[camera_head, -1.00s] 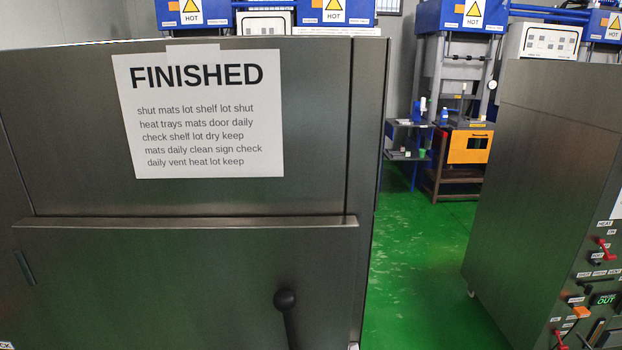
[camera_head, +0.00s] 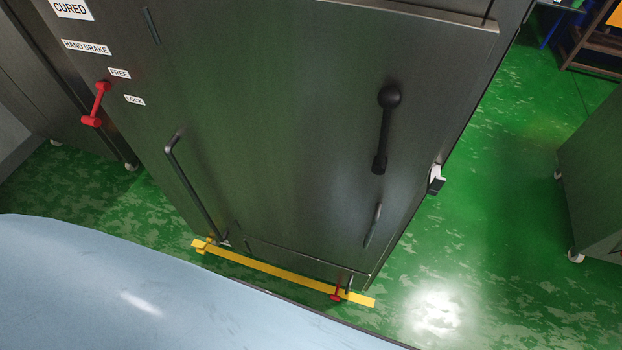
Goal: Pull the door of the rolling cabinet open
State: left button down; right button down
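The rolling cabinet's dark metal door (camera_head: 290,110) fills the middle of the head view and looks shut. A black ball-ended lever (camera_head: 385,130) is on its right part, with the ball at the top. A long dark bar handle (camera_head: 195,188) is on its left part. A small latch-like piece (camera_head: 436,181) sits at the right edge. A red hand brake lever (camera_head: 97,104) is on the left panel beside the FREE and LOCK labels. Neither of my grippers is in view.
A yellow floor bar (camera_head: 290,277) with a small red lever (camera_head: 336,291) lies along the cabinet's foot. A pale blue surface (camera_head: 130,290) covers the lower left. Green floor (camera_head: 480,240) is open on the right, before another grey cabinet (camera_head: 597,175).

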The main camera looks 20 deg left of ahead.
aim_at(280, 96)
jog(key=z, duration=1.5)
jog(key=k, duration=0.7)
jog(key=u, duration=1.55)
